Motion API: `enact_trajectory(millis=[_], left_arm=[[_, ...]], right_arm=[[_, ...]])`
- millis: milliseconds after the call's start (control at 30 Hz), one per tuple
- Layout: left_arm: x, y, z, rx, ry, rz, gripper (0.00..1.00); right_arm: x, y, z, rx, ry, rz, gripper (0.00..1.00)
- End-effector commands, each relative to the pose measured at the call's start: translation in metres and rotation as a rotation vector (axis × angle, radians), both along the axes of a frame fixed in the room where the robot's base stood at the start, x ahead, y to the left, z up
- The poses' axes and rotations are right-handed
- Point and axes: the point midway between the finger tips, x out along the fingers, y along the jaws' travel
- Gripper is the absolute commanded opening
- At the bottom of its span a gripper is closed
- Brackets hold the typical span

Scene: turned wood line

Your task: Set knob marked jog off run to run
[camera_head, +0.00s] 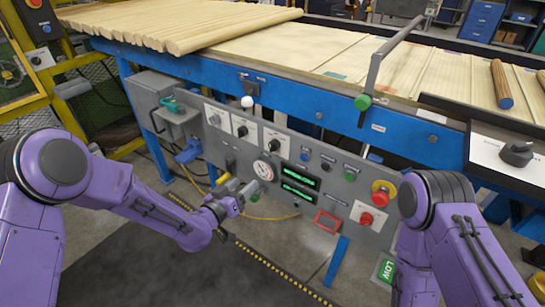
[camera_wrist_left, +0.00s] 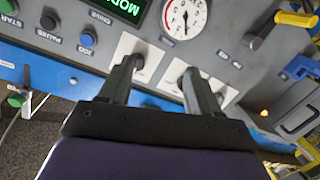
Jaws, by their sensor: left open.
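Three dark knobs on white plates sit in a row on the grey control panel: a left knob (camera_head: 215,119), a middle knob (camera_head: 242,131) and a right knob (camera_head: 274,146). A larger black knob (camera_head: 516,152) stands on a white plate on the box at the far right. The knob labels are too small to read, so I cannot tell which is marked jog off run. My left gripper (camera_head: 238,187) is open in front of the panel, by the gauge. In the left wrist view the open fingers (camera_wrist_left: 160,82) show nothing between them and partly cover the plates. My right gripper is out of view.
The panel (camera_head: 320,219) also carries a round gauge (camera_head: 263,170), green displays (camera_head: 299,190), several push-buttons and a red emergency stop (camera_head: 381,192). A white-balled lever (camera_head: 248,102) rises above the knobs. The blue conveyor (camera_head: 330,117) runs behind, bearing wooden rods (camera_head: 190,25).

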Motion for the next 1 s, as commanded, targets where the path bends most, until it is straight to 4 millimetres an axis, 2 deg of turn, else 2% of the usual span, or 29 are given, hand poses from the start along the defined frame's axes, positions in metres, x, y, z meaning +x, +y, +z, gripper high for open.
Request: enact_trajectory(millis=[33, 100, 200, 600, 800, 1000], left_arm=[[0.013, -0.009, 0.020, 0.001, -0.078, -0.035, 0.63], [0.023, -0.018, 0.042, 0.006, -0.150, -0.073, 0.63], [0.032, -0.026, 0.054, 0.010, -0.187, -0.092, 0.63], [0.097, -0.074, 0.052, 0.009, -0.181, -0.091, 0.63], [0.110, -0.083, 0.052, 0.010, -0.178, -0.091, 0.63], [0.110, -0.084, 0.052, 0.009, -0.178, -0.091, 0.63]], right_arm=[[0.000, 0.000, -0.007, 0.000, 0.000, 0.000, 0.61], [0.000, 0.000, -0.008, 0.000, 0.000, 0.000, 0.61], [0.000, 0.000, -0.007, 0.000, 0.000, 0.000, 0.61], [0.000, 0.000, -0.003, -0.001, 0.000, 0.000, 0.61], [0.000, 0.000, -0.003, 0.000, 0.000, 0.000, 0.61], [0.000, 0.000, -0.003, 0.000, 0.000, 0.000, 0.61]])
